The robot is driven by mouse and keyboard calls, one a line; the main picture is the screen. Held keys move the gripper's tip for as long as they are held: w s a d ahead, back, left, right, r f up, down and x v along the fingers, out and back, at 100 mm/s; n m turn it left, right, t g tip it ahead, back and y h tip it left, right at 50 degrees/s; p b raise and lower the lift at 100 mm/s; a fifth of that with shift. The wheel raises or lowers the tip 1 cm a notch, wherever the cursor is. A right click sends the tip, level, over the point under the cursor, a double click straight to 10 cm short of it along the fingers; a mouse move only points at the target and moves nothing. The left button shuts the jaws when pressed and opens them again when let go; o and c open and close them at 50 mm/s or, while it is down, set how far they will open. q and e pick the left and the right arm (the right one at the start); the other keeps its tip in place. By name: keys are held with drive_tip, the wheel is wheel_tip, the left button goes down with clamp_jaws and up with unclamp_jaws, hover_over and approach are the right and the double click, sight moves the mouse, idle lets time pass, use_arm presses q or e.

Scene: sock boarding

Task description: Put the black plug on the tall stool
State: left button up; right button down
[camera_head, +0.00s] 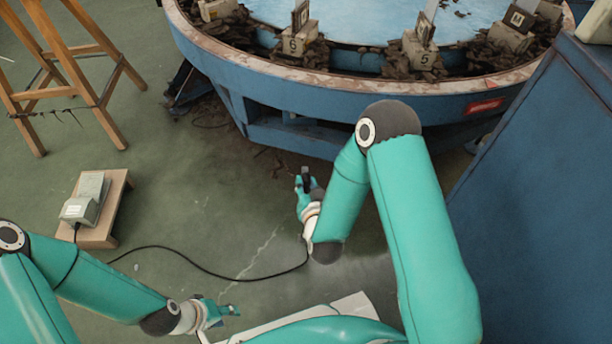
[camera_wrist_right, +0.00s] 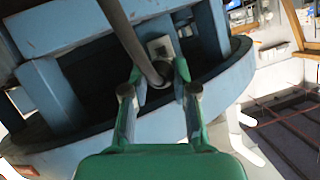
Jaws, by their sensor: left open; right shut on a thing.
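The tall stool (camera_head: 72,57) is wooden and stands at the upper left of the head view; its legs and rungs show, its seat is cut off. My right gripper (camera_head: 306,186) is in mid-picture, well right of the stool, shut on the small black plug (camera_head: 306,176). In the right wrist view my right gripper (camera_wrist_right: 160,75) has its two fingers around a dark cord-like piece (camera_wrist_right: 132,38); the plug's shape is hard to make out there. My left gripper (camera_head: 222,311) is open and empty, low in the picture, apart from everything.
A grey foot pedal (camera_head: 87,198) sits on a low wooden board (camera_head: 117,199) at left, with a black cable (camera_head: 205,268) trailing right across the floor. A round blue machine (camera_head: 290,105) with numbered stations fills the top. A blue cabinet (camera_head: 540,190) stands right. Open green floor lies between.

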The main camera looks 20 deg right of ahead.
drive_tip(key=shift+s+a, duration=0.2)
drive_tip(key=shift+s, duration=0.5)
